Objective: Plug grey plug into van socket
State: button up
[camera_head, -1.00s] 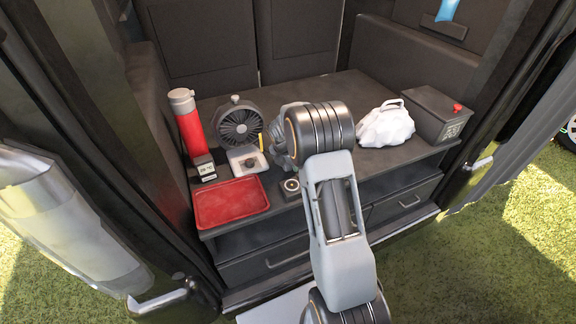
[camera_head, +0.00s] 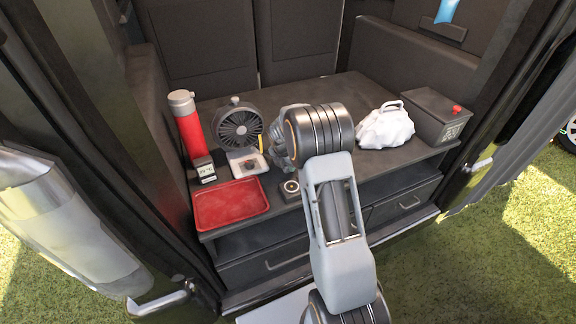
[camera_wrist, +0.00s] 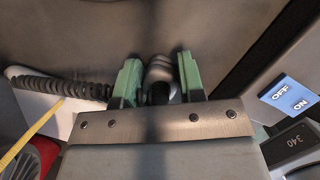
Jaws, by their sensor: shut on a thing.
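In the wrist view, my gripper (camera_wrist: 160,88) has its two green fingers shut on the grey plug (camera_wrist: 160,72), a rounded grey piece with a dark end. A dark coiled cable (camera_wrist: 62,86) lies to the left of the fingers; whether it joins the plug cannot be told. In the head view, my wrist hides the fingers and the plug above the counter. A white plate with a dark round middle (camera_head: 248,163) is left of my gripper and may be the van socket. No contact between plug and socket is visible.
A grey fan (camera_head: 238,128), a red bottle (camera_head: 188,125), a red tray (camera_head: 230,204) and a small dark block (camera_head: 290,188) stand left of my arm. A white bag (camera_head: 385,126) and a dark box (camera_head: 436,115) stand right. A blue OFF/ON label (camera_wrist: 290,96) shows right of my gripper.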

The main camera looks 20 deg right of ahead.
jog(key=shift+r, duration=0.65)
jog(key=shift+p+v, duration=0.3)
jog(key=shift+v, duration=0.9)
jog(key=s+a+r+p, duration=0.1)
jog(key=s+a+r, duration=0.8)
jog(key=shift+s+a+r, duration=0.2)
jog(key=shift+s+a, duration=0.05)
jog(key=shift+f, duration=0.1)
